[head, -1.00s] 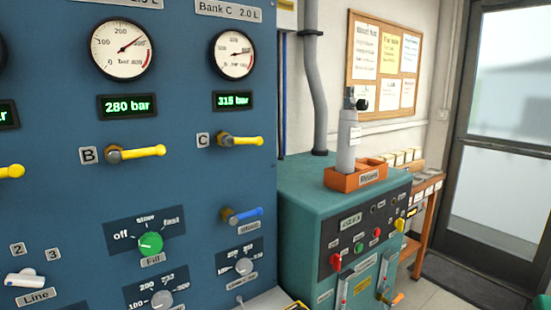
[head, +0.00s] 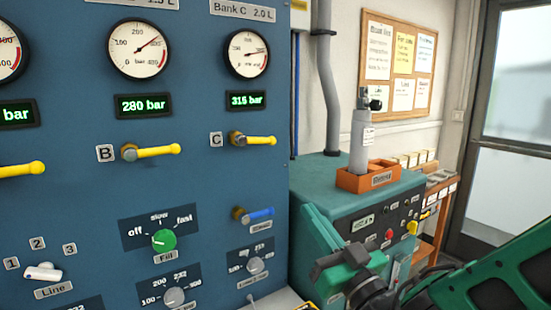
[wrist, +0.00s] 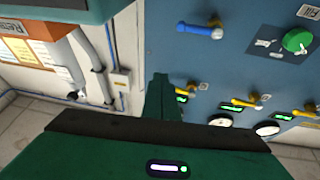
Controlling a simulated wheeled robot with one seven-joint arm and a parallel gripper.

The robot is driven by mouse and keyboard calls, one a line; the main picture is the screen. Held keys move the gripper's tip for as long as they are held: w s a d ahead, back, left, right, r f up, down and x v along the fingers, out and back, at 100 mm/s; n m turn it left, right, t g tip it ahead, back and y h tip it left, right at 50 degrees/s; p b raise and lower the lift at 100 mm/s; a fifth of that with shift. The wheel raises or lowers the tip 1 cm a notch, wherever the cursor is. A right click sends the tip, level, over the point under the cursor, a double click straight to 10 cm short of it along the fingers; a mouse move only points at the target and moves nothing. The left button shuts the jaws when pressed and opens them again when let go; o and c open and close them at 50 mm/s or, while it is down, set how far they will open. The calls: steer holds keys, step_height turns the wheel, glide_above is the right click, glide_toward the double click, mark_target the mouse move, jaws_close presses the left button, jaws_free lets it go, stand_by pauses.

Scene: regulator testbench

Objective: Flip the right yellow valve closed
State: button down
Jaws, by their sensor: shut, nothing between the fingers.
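The right yellow valve (head: 262,141), beside label C, has its handle level and pointing right. In the wrist view this valve (wrist: 187,98) is partly hidden by my gripper's finger. My gripper (head: 309,212) is at the lower right of the head view, right of the panel's edge and below the valve, with clear space between them. In the wrist view my gripper's fingers (wrist: 163,83) are together and empty, pointing toward the panel. The Bank C gauge (head: 246,54) and its 315 bar display (head: 245,101) are above the valve.
Yellow valve B (head: 152,152) and another yellow handle (head: 22,169) are to the left. A blue valve (head: 256,214) is below C, near my gripper. A teal cabinet (head: 316,178) with an orange tray (head: 352,182) stands right of the panel.

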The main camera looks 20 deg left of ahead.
steer(key=t+y, duration=0.1)
steer(key=y, duration=0.1)
glide_toward(267, 139)
steer(key=f+x, duration=0.1)
steer(key=x, duration=0.5)
steer(key=shift+w+a+m, duration=0.15)
steer(key=shift+a+m, duration=0.1)
steer(key=shift+m, duration=0.15)
steer(key=shift+w+r, duration=0.3)
steer(key=shift+r, duration=0.55)
steer(key=shift+s+f, duration=0.1)
